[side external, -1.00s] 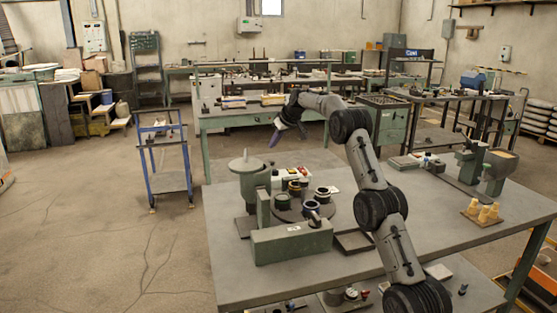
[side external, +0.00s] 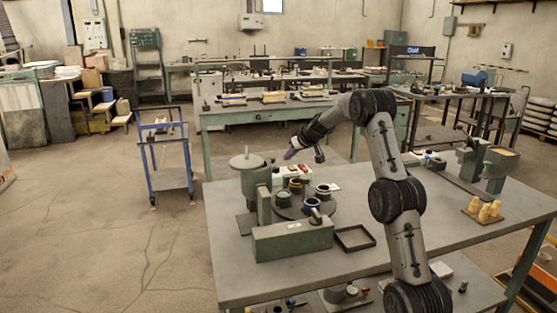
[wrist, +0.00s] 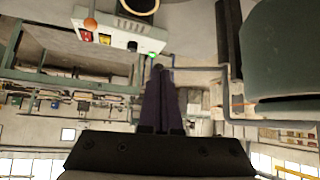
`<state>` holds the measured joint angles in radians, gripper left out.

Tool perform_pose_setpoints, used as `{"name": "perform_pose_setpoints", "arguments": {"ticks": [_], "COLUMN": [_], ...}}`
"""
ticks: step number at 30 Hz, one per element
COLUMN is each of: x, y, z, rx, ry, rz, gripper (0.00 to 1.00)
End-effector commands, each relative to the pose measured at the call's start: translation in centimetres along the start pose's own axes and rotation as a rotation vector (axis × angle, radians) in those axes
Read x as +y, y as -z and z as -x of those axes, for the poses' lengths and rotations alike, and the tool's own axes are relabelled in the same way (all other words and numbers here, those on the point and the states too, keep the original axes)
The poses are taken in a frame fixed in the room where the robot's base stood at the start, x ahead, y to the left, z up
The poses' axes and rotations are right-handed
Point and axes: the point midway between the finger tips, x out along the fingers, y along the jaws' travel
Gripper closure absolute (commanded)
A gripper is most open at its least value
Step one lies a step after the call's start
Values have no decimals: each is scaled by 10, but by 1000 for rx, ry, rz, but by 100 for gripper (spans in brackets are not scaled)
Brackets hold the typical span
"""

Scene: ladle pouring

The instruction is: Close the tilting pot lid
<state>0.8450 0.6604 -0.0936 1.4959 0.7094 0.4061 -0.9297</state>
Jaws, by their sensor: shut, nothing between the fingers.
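The green tilting pot (side external: 255,180) stands at the left back of the near table. Its pale round lid (side external: 246,161), with a small upright knob, lies over the top; I cannot tell if it sits fully down. In the wrist view a large grey-green rounded body, likely the pot (wrist: 285,55), fills the upper right, with a thin bent metal rod to its left. My gripper (side external: 289,154) hangs in the air to the right of the pot, apart from the lid. Its dark purple fingers (wrist: 161,80) are together and empty.
A round dark turntable (side external: 290,212) with several cups stands in front of my gripper. A white control box (wrist: 120,35) with coloured buttons is close by. A long green block (side external: 292,240) and a black square frame (side external: 354,238) lie nearer. The table's right half has free room.

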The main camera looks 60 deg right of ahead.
Motion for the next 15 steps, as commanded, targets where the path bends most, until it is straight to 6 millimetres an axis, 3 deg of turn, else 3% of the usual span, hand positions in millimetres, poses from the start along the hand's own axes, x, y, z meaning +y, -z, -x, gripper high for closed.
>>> {"name": "perform_pose_setpoints", "arguments": {"ticks": [7, 15], "x": [-1, -1], "y": [-1, 18], "z": [-48, -71], "rx": [-2, 1], "ry": [2, 1], "rz": [1, 3], "gripper": [100, 100]}}
